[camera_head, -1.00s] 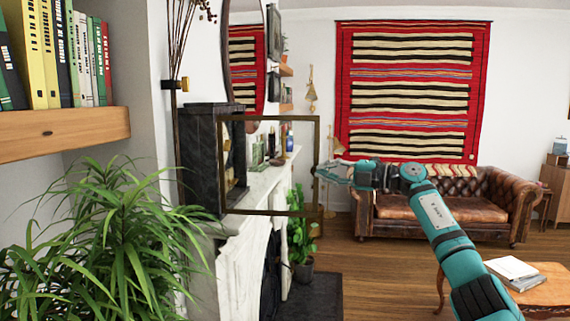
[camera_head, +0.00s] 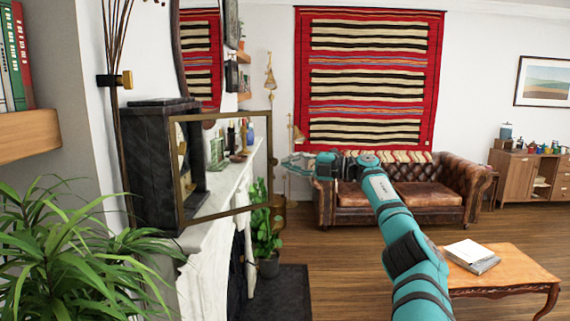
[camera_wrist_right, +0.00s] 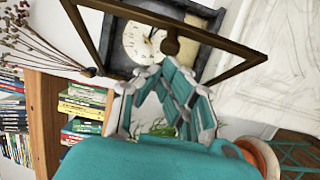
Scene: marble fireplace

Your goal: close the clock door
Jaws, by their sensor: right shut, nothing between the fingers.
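The clock is a dark marble case (camera_head: 150,160) on the mantel at the left of the head view. Its door, a brass-coloured frame (camera_head: 221,214), stands swung open to the right of the case. In the right wrist view the white dial (camera_wrist_right: 140,42) shows through the door frame (camera_wrist_right: 228,72), with a round knob (camera_wrist_right: 171,44) on the frame. My right gripper (camera_head: 287,163) is shut and empty, just right of the door's free edge. In the wrist view its fingers (camera_wrist_right: 172,68) lie close to the frame; I cannot tell whether they touch. My left gripper is out of view.
A leafy plant (camera_head: 70,255) fills the lower left, below a bookshelf (camera_head: 28,135). The white mantel (camera_head: 215,205) carries bottles and small objects behind the door. A leather sofa (camera_head: 400,195) and a wooden table (camera_head: 510,268) stand right, with open floor between.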

